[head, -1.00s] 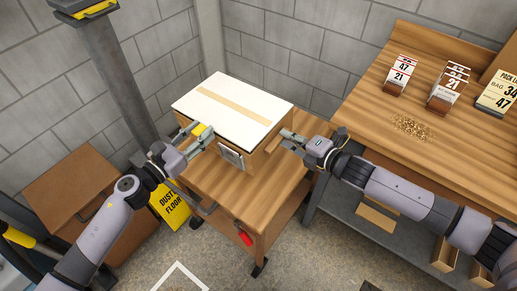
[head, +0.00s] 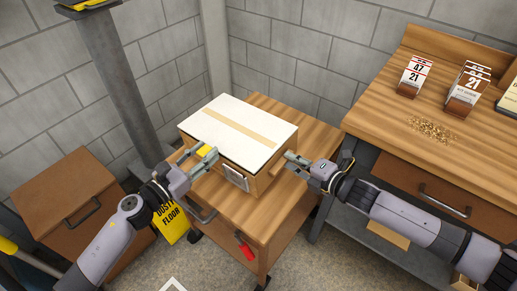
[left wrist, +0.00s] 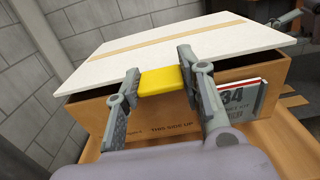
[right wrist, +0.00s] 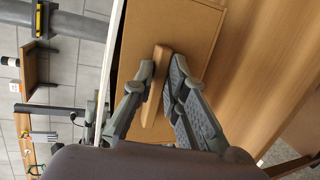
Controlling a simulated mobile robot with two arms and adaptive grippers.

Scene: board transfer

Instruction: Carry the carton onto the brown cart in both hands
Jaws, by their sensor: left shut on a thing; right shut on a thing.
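The carton (head: 184,143), a brown box with a white top and a tan strip, is over the brown cart (head: 312,128); I cannot tell whether its base rests fully on the wood. My left gripper (head: 206,158) is shut on the carton's yellow grip (left wrist: 160,81), on its near left side. My right gripper (head: 292,163) is shut on a wooden handle (right wrist: 155,88) on the carton's right side. A printed label (left wrist: 240,100) shows on the carton's front. The carton looks about level. Its underside is hidden.
A wooden workbench (head: 375,110) with number cards (head: 415,75) and a pile of grains (head: 432,130) stands close on the right. A brown cabinet (head: 65,190) and a yellow floor sign (head: 172,222) are on the left. A grey post (head: 125,90) rises behind. Bare cart top shows behind and in front.

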